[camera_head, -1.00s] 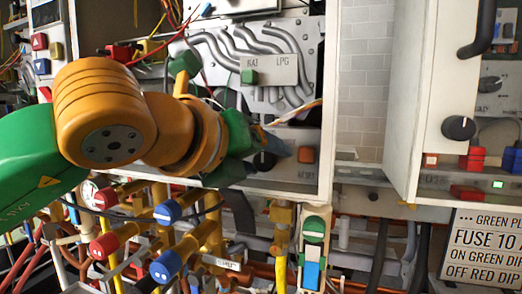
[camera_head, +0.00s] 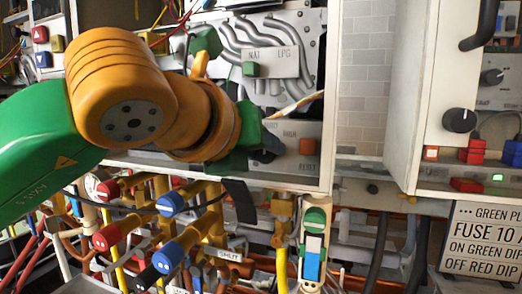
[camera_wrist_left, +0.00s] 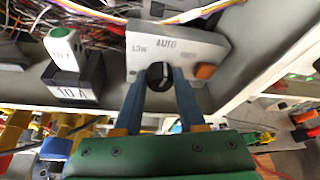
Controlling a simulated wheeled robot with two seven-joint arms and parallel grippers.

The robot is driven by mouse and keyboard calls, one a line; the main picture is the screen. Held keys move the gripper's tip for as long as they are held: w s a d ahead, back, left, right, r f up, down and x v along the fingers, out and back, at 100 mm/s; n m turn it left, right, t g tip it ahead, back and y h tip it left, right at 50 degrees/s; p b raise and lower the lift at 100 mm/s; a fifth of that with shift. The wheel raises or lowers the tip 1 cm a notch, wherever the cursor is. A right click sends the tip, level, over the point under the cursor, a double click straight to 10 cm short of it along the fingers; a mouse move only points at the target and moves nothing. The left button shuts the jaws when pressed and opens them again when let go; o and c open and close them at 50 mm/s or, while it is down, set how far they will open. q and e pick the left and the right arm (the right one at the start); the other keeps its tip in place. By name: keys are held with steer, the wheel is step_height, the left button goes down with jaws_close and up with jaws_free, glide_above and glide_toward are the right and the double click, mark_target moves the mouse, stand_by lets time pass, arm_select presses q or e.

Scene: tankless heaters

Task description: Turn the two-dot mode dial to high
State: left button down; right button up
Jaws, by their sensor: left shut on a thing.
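The black mode dial (camera_wrist_left: 157,75) sits on a light panel (camera_wrist_left: 190,48) marked LOW and AUTO, with an orange button (camera_wrist_left: 205,71) to its right. My left gripper (camera_wrist_left: 160,82) has its two blue fingers on either side of the dial and is shut on it. Where the dial's pointer stands is not clear, and I see no dots on this panel. My right gripper is not in view.
Red and blue valve handles (camera_head: 171,203) stand below my arm. A green-topped fuse (camera_head: 314,220) hangs below the heater. Another heater with a black dial (camera_head: 459,120) is at right, above a notice board (camera_head: 480,242). Loose wires (camera_wrist_left: 70,18) cross behind the panel.

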arm_select(q)
steer(key=m+y, duration=0.1)
steer(key=m, duration=0.1)
steer(key=m+t+y, duration=0.1)
steer(key=m+y, duration=0.1)
steer(key=shift+d+m, duration=0.2)
steer(key=shift+m, duration=0.1)
stand_by(0.5)
steer(key=shift+r, duration=0.1)
steer(key=c, duration=0.5)
jaws_free()
steer(key=shift+s+b, duration=0.3)
steer(key=shift+b, duration=0.05)
steer(key=b+v, duration=0.1)
steer(key=v, duration=0.5)
steer(key=shift+s, duration=0.2)
steer(key=shift+r, duration=0.1)
